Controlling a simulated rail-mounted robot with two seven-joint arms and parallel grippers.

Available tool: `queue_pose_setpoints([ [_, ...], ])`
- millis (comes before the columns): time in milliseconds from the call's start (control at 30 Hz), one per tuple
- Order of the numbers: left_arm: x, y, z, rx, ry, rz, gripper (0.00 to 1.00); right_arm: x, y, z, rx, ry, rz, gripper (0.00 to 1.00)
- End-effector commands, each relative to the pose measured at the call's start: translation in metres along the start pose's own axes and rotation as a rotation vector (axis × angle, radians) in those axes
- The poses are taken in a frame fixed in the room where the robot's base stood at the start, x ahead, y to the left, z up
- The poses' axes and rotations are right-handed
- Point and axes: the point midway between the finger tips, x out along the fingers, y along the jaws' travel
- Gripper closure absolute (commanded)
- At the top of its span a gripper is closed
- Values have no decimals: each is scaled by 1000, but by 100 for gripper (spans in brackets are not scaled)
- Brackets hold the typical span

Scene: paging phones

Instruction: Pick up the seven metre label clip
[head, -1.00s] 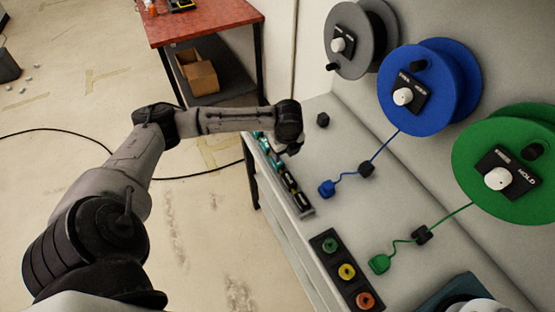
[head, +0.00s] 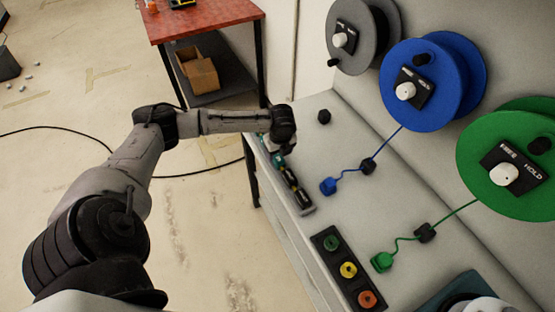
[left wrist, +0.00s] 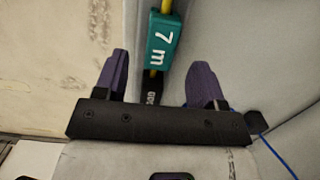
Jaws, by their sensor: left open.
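The seven metre label clip (left wrist: 160,45) is a teal block with "7 m" in white, on a yellow strip in the left wrist view. My left gripper (left wrist: 162,64) is open with its two purple fingers apart. The clip lies between and just beyond the fingertips, with no finger seen touching it. In the head view my left gripper (head: 284,138) hangs over the far end of the clip row, and its wrist hides part of it. My right gripper does not show.
A panel with coloured knobs (head: 348,270) sits nearer. The bench middle (head: 340,150) is mostly clear.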

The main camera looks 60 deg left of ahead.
Motion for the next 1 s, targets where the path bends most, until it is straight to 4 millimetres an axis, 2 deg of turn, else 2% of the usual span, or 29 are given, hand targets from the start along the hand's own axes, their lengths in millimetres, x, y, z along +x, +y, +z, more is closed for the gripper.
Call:
queue_pose_setpoints([
  [400, 47, 0, 3, -1, 0, 1, 36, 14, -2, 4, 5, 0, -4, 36],
  [667, 50, 0, 3, 1, -1, 0, 36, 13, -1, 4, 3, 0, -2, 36],
  [1000, 49, 0, 3, 1, -1, 0, 69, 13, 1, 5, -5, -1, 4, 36],
])
